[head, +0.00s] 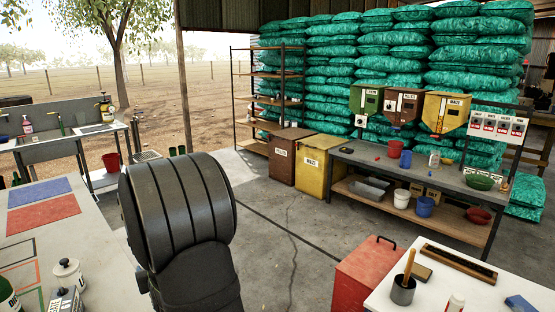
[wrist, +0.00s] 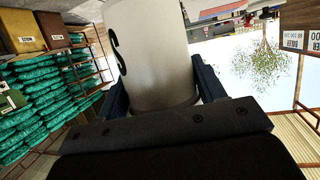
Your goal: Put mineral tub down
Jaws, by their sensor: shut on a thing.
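My gripper (wrist: 160,88) is shut on a pale cylindrical tub (wrist: 150,45), which fills the upper middle of the wrist view between the two dark fingers. The tub has a dark letter, apparently an S, on its side. I take it to be the mineral tub, but its full label is not readable. Its far end is cut off by the frame edge, and I cannot tell what is beneath it. In the head view my dark arm fills the lower middle, and neither gripper nor held tub can be seen there.
The pale table at left bears a blue mat (head: 40,191), a red mat (head: 44,215), coloured outlines and a lidded white container (head: 67,275). A red toolbox (head: 370,274) stands right of my arm. A bench (head: 400,172) with bins and buckets is behind it.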

